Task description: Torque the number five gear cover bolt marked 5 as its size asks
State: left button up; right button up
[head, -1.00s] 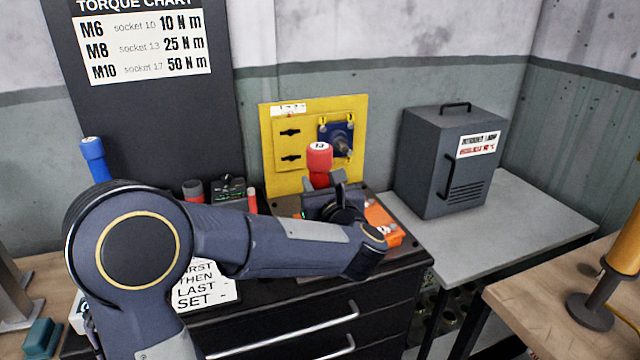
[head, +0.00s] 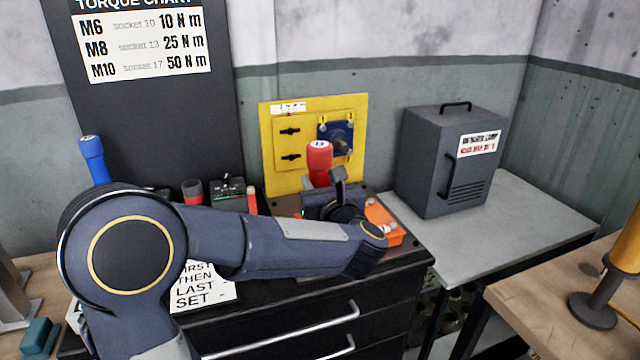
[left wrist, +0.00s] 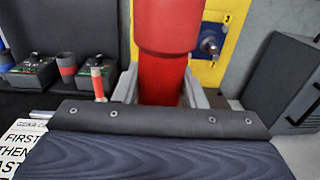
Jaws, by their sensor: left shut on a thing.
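My left gripper (left wrist: 158,90) is shut on a red tool (head: 319,160) with a pale cap that seems to read 13. The tool stands roughly upright between the fingers in the left wrist view (left wrist: 168,50); its lower end is hidden by my gripper and arm. An orange part (head: 388,236) with pale knobs lies just right of my wrist, partly covered by it. No bolt marked 5 can be made out. The torque chart (head: 145,45) lists M6 socket 10 at 10 N m, M8 socket 13 at 25 N m, and M10 socket 17 at 50 N m. My right gripper is not in view.
A yellow panel (head: 282,178) stands behind the red tool. A blue-topped tool (head: 92,150) stands at the left. A dark tester box (head: 227,190) is behind my forearm. A grey cabinet (head: 420,165) sits right on a grey table (head: 510,225) with clear room.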

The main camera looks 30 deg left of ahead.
aim_at(323, 165)
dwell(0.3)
pick_arm(q)
jog(key=shift+r+p, duration=0.9)
jog(key=shift+r, duration=1.7)
jog(key=shift+f, duration=0.1)
